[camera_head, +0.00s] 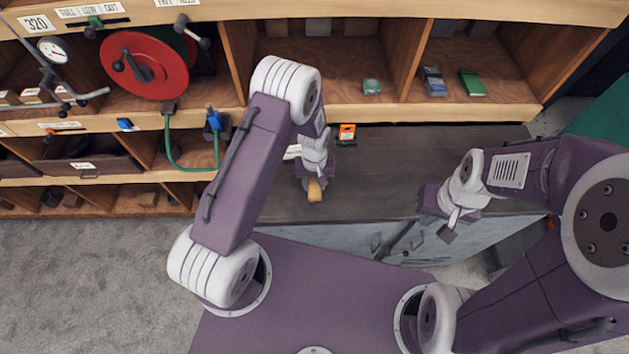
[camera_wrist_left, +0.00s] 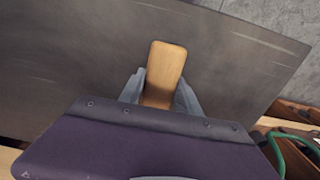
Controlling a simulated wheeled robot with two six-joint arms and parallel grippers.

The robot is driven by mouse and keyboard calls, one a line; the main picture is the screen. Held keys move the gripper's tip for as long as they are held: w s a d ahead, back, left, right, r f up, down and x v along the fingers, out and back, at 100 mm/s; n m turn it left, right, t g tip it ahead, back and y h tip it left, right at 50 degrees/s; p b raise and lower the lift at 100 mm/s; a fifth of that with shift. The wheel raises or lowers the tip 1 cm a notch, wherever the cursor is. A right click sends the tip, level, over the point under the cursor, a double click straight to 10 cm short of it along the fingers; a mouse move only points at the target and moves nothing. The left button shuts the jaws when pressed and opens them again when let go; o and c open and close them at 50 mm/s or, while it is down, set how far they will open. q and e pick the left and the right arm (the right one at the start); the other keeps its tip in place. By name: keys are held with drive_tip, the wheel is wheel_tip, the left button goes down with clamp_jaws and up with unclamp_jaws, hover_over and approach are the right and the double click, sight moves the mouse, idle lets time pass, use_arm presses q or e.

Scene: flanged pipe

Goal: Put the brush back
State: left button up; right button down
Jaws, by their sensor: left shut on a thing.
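The brush shows as a rounded wooden piece (camera_wrist_left: 165,70) in the left wrist view, sticking out from between the grey fingers of my left gripper (camera_wrist_left: 160,92). The bristles are not visible. In the head view its wooden end (camera_head: 314,190) shows at my left gripper (camera_head: 313,182), above the dark bench top (camera_head: 370,185). The left gripper is shut on it. My right gripper (camera_head: 449,229) hangs over the right part of the bench, with no object visible in it. Its finger opening is unclear.
Behind stand wooden shelves with a red hose reel (camera_head: 145,65), a green box (camera_head: 472,83) and a blue item (camera_head: 433,81). The bench between my grippers is clear.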

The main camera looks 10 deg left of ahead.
sight(314, 183)
use_arm(q)
drive_tip(key=shift+f, duration=0.15)
drive_tip(key=o, duration=1.3)
drive_tip(key=shift+r, duration=0.3)
wheel_tip(314, 183, up, 12)
drive_tip(key=b, duration=0.3)
drive_tip(key=s+a+r+m, duration=0.2)
drive_tip(key=s+a+r, duration=0.2)
drive_tip(key=s, duration=0.3)
drive_tip(key=s+a+m+t, duration=0.1)
drive_tip(key=s+a, duration=0.1)
drive_tip(key=s, duration=0.5)
drive_tip(key=f+b, duration=0.6)
drive_tip(key=w+f+b, duration=0.1)
drive_tip(key=f+b, duration=0.2)
drive_tip(key=shift+d+b, duration=0.1)
drive_tip(key=shift+b, duration=0.3)
